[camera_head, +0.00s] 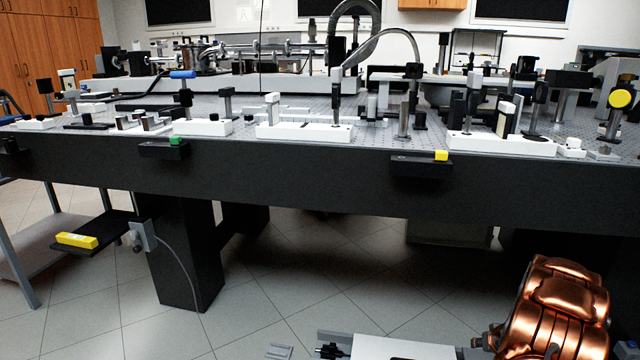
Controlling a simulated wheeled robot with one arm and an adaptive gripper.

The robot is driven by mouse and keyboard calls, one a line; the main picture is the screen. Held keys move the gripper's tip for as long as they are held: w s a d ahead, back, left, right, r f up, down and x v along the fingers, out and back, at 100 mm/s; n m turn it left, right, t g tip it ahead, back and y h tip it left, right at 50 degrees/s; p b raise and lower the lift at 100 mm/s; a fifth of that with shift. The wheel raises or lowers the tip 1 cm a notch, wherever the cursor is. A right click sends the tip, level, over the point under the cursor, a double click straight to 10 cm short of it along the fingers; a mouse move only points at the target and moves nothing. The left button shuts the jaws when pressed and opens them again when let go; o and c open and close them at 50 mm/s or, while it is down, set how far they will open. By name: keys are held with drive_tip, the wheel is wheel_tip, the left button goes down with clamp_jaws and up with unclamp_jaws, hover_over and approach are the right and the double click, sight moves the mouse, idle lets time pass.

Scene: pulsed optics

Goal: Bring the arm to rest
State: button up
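My gripper is not in view. A copper-coloured, rounded body fills the bottom right corner and looks like a part of my own arm; where the arm goes from there is cut off by the frame edge. The long optical table (290,175) with its dark front side stands ahead of it, apart from it in the picture.
Optical mounts and white base blocks (303,132) crowd the tabletop. Small black ledges bearing a green block (176,141) and a yellow block (441,155) project from its front. A yellow box (76,240) lies on a low shelf at left. Tiled floor (290,285) shows below.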

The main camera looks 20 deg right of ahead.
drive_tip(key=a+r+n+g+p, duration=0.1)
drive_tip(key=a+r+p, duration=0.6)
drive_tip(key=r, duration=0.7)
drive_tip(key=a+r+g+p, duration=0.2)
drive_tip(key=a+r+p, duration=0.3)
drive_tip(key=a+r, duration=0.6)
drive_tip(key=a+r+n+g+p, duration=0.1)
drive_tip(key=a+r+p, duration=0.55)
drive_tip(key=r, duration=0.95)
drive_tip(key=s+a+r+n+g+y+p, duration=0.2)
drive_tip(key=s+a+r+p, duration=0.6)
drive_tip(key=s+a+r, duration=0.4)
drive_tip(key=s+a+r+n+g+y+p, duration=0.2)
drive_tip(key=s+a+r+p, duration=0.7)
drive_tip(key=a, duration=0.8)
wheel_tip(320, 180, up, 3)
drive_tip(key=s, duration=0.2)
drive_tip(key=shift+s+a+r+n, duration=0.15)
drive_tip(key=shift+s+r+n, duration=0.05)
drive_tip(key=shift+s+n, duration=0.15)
